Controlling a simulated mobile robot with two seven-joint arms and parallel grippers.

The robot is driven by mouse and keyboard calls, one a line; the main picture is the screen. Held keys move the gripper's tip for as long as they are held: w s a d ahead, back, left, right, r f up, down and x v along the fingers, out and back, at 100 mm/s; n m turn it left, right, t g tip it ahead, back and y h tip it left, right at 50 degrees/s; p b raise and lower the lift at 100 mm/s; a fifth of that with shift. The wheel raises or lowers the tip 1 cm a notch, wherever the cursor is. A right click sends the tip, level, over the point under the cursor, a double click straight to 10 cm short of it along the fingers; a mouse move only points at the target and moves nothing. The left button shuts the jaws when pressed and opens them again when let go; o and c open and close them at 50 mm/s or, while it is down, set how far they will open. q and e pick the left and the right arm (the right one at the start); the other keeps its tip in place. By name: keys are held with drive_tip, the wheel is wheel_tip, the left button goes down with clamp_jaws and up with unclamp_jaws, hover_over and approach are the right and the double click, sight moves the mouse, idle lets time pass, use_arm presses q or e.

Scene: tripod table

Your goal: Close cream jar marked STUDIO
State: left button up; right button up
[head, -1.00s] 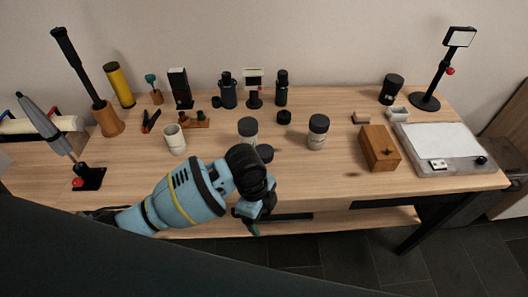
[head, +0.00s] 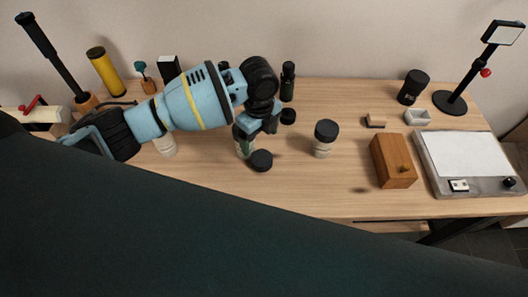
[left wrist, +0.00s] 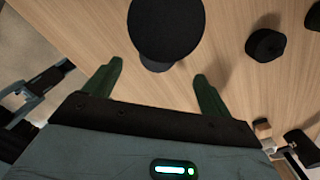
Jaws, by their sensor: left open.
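A second jar (head: 324,147) with a black top stands upright to the right. In the left wrist view, my left gripper (left wrist: 157,88) is open, its green fingers apart and empty. A large round black top (left wrist: 165,28) lies just ahead of and between the fingertips. I cannot read the word STUDIO on any jar. My right gripper is not in view.
A wooden box (head: 392,160) and a grey board with a white top (head: 460,160) stand at the right. A black jar (head: 413,87) and a lamp stand (head: 451,100) are behind. A white cup (head: 167,147) is partly behind my arm.

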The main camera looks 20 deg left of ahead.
sight(262, 160)
use_arm(q)
drive_tip(key=shift+s+r, duration=0.1)
drive_tip(key=shift+s, duration=0.2)
drive_tip(key=shift+f, duration=0.3)
drive_tip(key=shift+w+f, duration=0.1)
drive_tip(key=shift+f, duration=1)
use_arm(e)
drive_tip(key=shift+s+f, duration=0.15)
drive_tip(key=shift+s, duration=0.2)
